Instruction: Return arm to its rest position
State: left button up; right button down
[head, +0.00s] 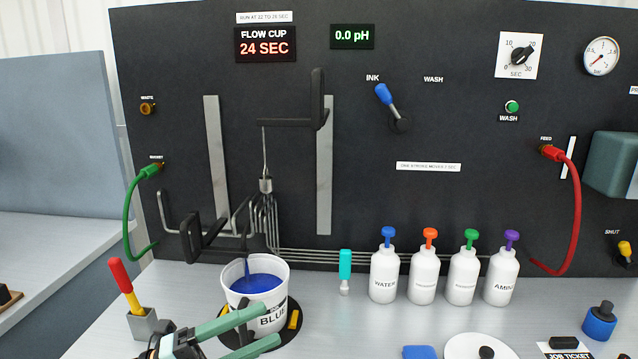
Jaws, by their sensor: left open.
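My left gripper (261,327) comes in at the bottom, left of the middle. I cannot tell whether a fingertip touches the bucket. My right gripper is not in view.
A whisk-like stirrer (265,215) hangs above the bucket. A red-and-yellow-handled tool (126,285) stands in a grey block (142,324) to the left. Several white pump bottles, including WATER (384,280), stand to the right. The dark panel (440,210) closes off the back.

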pick_arm(q)
jog(key=s+a+f+n+t+y+p, duration=0.1)
jog(key=a+f+n+t+y, duration=0.25)
jog(key=f+n+y, duration=0.55)
jog(key=s+a+f+n+t+y+p, duration=0.1)
jog(key=s+a+f+n+t+y, duration=0.3)
jog(key=f+n, duration=0.85)
jog(key=s+f+n+g+y+p, duration=0.1)
jog(key=s+f+n+g+y, duration=0.3)
jog(key=s+f, duration=0.9)
jog(key=n+g, duration=0.2)
jog(key=n, duration=0.1)
jog(key=shift+w+d, duration=0.1)
